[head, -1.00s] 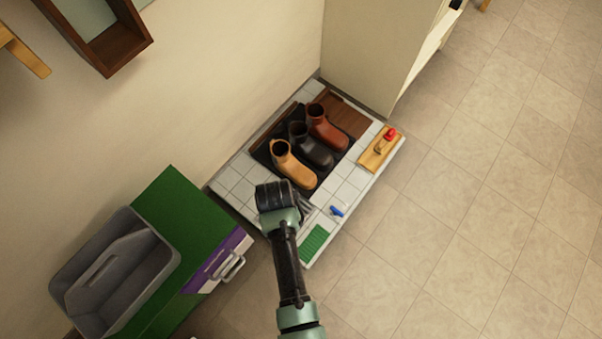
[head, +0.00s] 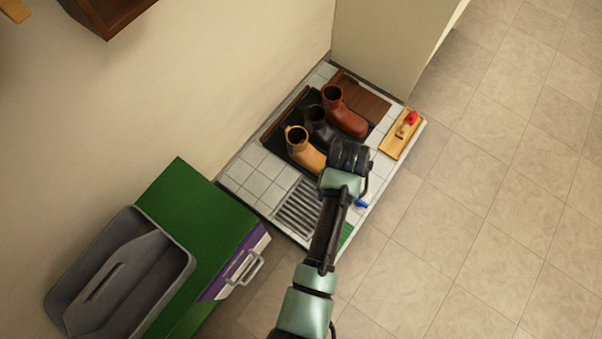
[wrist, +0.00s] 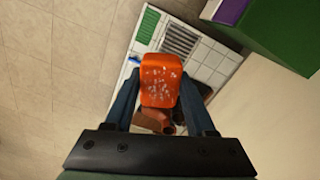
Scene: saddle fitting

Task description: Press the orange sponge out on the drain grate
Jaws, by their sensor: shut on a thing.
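The orange sponge (wrist: 160,80), with pale specks on its face, is between the fingers of my gripper (wrist: 160,108) in the wrist view. My gripper is shut on it. In the head view my gripper (head: 350,158) is over the tiled platform, right of the tan boot, and the sponge is hidden behind my arm there. The drain grate (head: 298,207) is a slatted metal panel at the platform's near left. It also shows in the wrist view (wrist: 181,40), beyond the sponge and apart from it.
Tan (head: 304,150), black (head: 319,128) and brown (head: 343,112) boots stand on a dark mat. A wooden tray (head: 402,134) holds a red-topped item. A blue item (head: 362,204) and green pad (head: 346,235) lie near the front edge. A grey caddy (head: 120,270) sits on the green-topped cabinet (head: 200,222).

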